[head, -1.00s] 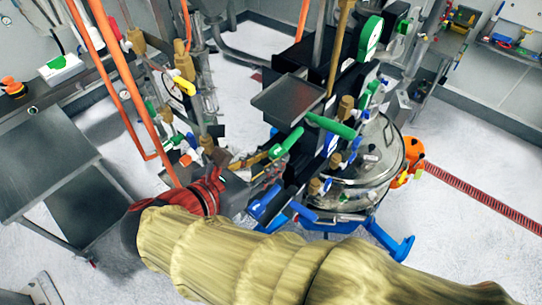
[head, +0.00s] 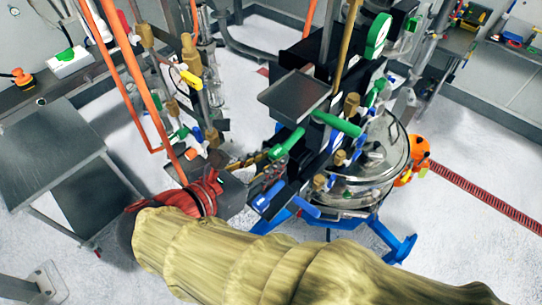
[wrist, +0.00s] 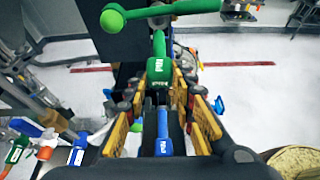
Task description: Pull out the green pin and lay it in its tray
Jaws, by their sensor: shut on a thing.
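The green pin (head: 287,143) has a thick green handle with a white label, which also shows in the wrist view (wrist: 160,70). My gripper (wrist: 165,98) has its yellow-padded fingers on either side of this handle and is shut on it. The pin is at the front of the dark machine block; its shaft is hidden, so I cannot tell how far it is in. A shallow grey metal tray (head: 294,94) sits just above and behind the pin. It is empty.
A blue handle (wrist: 163,135) lies below the green one, between my fingers in the picture. A long green lever (head: 338,125) sticks out to the right. Orange pipes (head: 135,85) and valves crowd the left. A round glass-topped vessel (head: 398,165) stands at right.

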